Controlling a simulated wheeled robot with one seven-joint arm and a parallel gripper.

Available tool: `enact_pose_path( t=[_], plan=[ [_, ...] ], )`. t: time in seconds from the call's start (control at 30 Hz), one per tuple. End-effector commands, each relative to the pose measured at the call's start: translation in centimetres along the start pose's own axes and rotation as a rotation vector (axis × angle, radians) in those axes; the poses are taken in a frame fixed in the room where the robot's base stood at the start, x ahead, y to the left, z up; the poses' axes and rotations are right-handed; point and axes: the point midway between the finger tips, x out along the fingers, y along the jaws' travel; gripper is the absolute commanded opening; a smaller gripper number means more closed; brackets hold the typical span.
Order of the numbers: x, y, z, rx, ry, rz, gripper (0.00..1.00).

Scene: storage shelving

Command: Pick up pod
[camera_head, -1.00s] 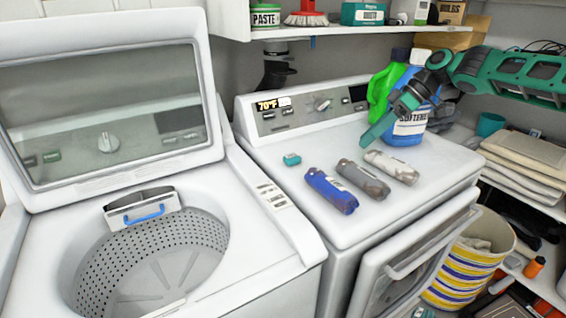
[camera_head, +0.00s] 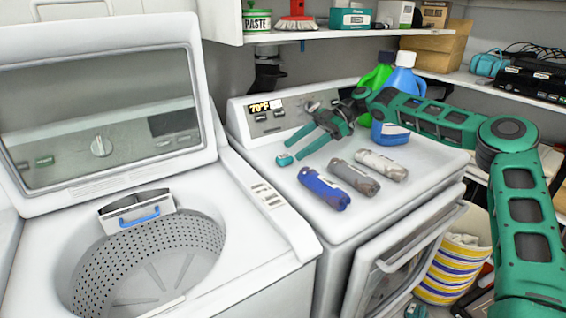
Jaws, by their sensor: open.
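My gripper (camera_head: 294,150) is teal and black and reaches in from the right, over the back of the machine top. Its two fingers are spread open with nothing visible between them. The fingertips point left and down toward the pod and look close to it in the picture. I cannot tell their exact height above it.
A blue can (camera_head: 324,188), a grey can (camera_head: 353,178) and a white can (camera_head: 381,165) lie in front of my gripper. A blue jug (camera_head: 393,130) and a green bottle (camera_head: 376,76) stand behind my arm. An open washer (camera_head: 300,245) is at left.

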Motion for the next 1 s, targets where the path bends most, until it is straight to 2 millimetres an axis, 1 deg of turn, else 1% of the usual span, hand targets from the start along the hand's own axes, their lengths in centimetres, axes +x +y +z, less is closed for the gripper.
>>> enact_pose_path(
  t=[0.03,0.1,0.23,0.33,0.53,0.57,0.6,0.67,0.7,0.73,0.77,1.0],
  plan=[
    [0.8,0.0,0.1,0.001,0.001,-0.003,0.59],
    [1.8,0.2,0.3,0.000,0.001,-0.002,0.59],
    [3.1,0.1,0.3,0.001,0.001,-0.001,0.59],
    [3.6,0.1,0.3,0.000,0.001,0.000,0.59],
    [3.6,0.2,0.3,0.001,0.000,0.001,0.59],
    [3.6,0.2,0.3,0.001,0.000,0.001,0.54],
    [3.6,0.2,0.3,0.001,0.000,0.001,0.45],
    [3.6,0.2,0.3,0.001,0.000,0.001,0.30],
    [3.6,0.2,0.3,0.001,0.000,0.001,0.21],
    [3.6,0.2,0.3,0.001,0.000,0.001,0.14],
    [3.6,0.2,0.3,0.001,0.000,0.001,0.11],
    [3.6,0.2,0.3,0.001,0.000,0.001,0.11]
  ],
)
